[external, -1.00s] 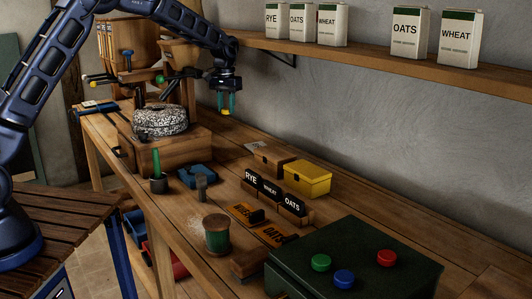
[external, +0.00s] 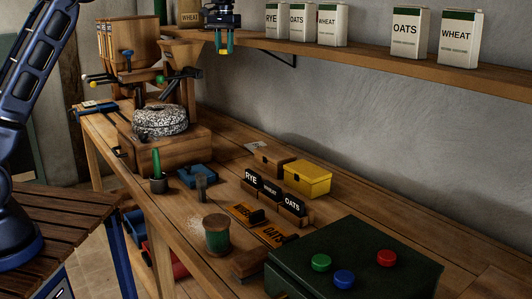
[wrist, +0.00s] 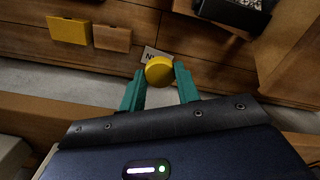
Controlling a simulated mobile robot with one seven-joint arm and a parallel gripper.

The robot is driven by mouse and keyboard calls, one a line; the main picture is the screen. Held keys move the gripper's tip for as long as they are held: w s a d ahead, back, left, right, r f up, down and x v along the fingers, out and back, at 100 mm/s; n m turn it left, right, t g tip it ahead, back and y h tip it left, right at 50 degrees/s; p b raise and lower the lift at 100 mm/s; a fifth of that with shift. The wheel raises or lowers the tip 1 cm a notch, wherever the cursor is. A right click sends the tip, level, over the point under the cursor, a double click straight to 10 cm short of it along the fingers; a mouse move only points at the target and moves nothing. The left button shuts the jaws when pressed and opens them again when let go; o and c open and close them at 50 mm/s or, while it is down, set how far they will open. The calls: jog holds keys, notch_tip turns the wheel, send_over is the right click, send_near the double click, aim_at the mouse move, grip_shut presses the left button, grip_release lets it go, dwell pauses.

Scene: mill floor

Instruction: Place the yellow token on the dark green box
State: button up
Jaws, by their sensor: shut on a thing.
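The yellow token (wrist: 159,70) is a small round disc held between the teal fingertips of my gripper (wrist: 160,80) in the wrist view. In the external view my gripper (external: 223,48) is high up near the left part of the wall shelf, with a bit of yellow at its tips. The dark green box (external: 345,255) stands at the front right of the bench, well below and to the right of my gripper. On its top sit a green token (external: 321,262), a blue token (external: 344,278) and a red token (external: 386,258).
The wall shelf (external: 380,62) carries several labelled cartons close to my gripper. A stone mill (external: 160,121) with wooden hoppers stands on the bench at left. A yellow box (external: 307,180), a brown box (external: 275,160) and label blocks (external: 270,191) stand mid-bench. Air above the dark green box is clear.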

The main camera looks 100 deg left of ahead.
jog(key=r, duration=0.8)
jog(key=shift+w+d+r, duration=0.15)
jog(key=shift+w+r, duration=0.1)
jog(key=shift+w, duration=0.05)
jog(key=w+d+m, duration=0.3)
jog(key=w+d, duration=0.8)
jog(key=w, duration=0.4)
jog(key=m, duration=0.8)
send_over(343, 242)
notch_tip(343, 242, down, 38)
jog(key=shift+f, duration=0.1)
jog(key=shift+f, duration=0.1)
jog(key=o, duration=0.9)
jog(key=shift+o, duration=0.2)
